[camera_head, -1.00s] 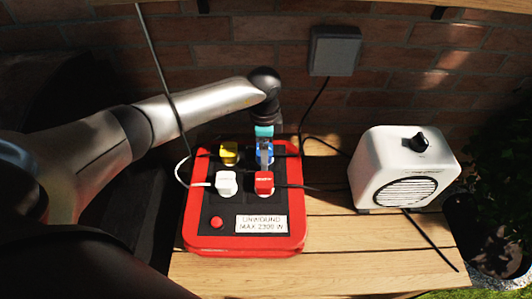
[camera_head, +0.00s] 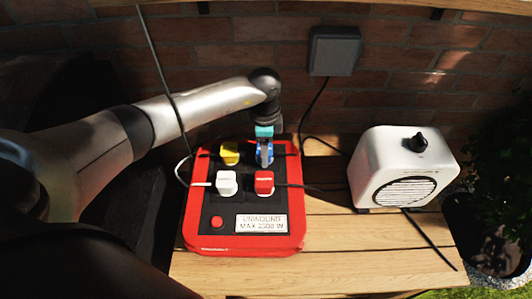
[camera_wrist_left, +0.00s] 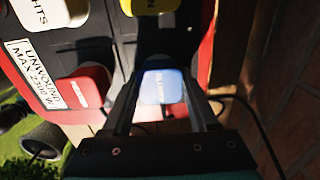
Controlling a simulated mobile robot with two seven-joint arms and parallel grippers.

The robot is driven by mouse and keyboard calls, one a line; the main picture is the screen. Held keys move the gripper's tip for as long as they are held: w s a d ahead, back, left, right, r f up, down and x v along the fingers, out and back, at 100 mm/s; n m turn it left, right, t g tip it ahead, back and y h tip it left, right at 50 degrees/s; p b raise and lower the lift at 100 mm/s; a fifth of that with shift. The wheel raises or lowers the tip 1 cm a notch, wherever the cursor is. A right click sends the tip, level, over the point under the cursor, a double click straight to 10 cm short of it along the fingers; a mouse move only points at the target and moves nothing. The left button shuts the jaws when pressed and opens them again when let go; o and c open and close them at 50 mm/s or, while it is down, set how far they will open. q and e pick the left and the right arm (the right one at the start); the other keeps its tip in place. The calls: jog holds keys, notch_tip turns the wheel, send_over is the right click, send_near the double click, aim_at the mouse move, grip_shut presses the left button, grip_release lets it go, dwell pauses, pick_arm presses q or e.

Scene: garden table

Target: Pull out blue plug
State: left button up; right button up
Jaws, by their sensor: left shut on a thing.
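The blue plug (camera_head: 264,154) is in the back right socket of the red and black power box (camera_head: 194,236). In the left wrist view the blue plug (camera_wrist_left: 162,88) sits between the two fingers. My left gripper (camera_head: 264,150) comes from above and is shut on the blue plug. Whether the plug is still fully seated cannot be told. My right gripper is not in view.
A yellow plug (camera_head: 229,153), a white plug (camera_head: 226,183) and a red plug (camera_head: 264,182) stand close by on the box. A white heater (camera_head: 402,168) stands to the right. A brick wall with a grey outlet box (camera_head: 335,50) is behind. Cables run across the table.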

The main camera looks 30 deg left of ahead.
pick_arm(q)
grip_shut()
jog(key=shift+r, duration=0.15)
dwell(0.4)
jog(key=shift+r+p, duration=2.9)
jog(key=shift+p, duration=0.05)
